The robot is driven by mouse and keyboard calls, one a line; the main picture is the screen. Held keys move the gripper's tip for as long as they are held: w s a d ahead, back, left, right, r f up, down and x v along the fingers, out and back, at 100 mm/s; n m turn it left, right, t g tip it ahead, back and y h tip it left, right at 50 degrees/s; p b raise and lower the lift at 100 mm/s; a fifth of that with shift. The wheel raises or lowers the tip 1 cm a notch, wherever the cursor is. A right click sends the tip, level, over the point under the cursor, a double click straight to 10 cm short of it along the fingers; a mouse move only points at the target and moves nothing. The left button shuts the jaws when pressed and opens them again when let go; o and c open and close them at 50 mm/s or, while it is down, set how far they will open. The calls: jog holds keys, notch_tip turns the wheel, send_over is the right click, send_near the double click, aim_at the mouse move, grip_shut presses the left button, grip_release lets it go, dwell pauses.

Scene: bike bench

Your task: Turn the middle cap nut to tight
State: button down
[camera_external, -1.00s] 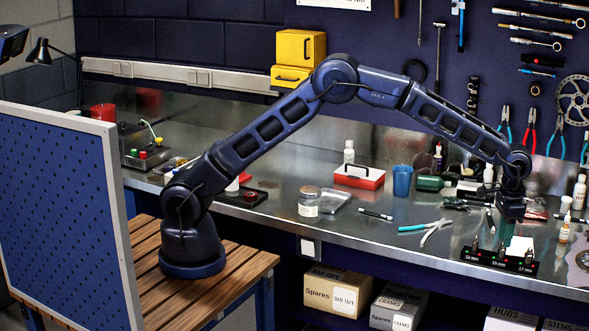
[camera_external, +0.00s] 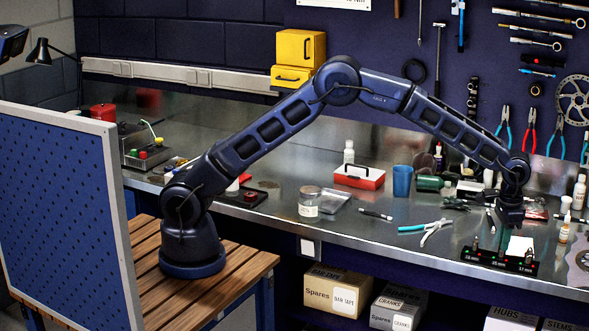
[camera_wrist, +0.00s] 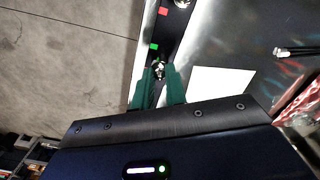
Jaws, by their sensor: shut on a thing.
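A black rack (camera_external: 498,261) with labelled sizes and small red and green marks lies at the front edge of the bench, below my gripper. In the wrist view my gripper's green fingers (camera_wrist: 159,82) are shut on the shiny middle cap nut (camera_wrist: 159,70) on this rack. Another metal nut (camera_wrist: 182,4) shows farther along the rack, at the top of the wrist view. A red mark and a green mark lie on the rack between the two nuts. In the external view the gripper (camera_external: 503,240) points down over the rack, and the held nut is too small to make out.
A white card (camera_external: 520,246) lies just behind the rack; it also shows in the wrist view (camera_wrist: 221,88). A blue cup (camera_external: 402,181), a red box (camera_external: 359,177) and bottles stand farther back. Bare bench lies left of the rack.

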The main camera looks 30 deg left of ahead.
jog(key=shift+m, duration=0.3)
jog(key=m, duration=0.9)
jog(key=shift+m, duration=0.4)
jog(key=c, duration=1.4)
grip_release()
jog(key=shift+c, duration=0.2)
jog(key=shift+r, duration=0.1)
notch_tip(320, 180, up, 11)
jog(key=shift+f, duration=0.2)
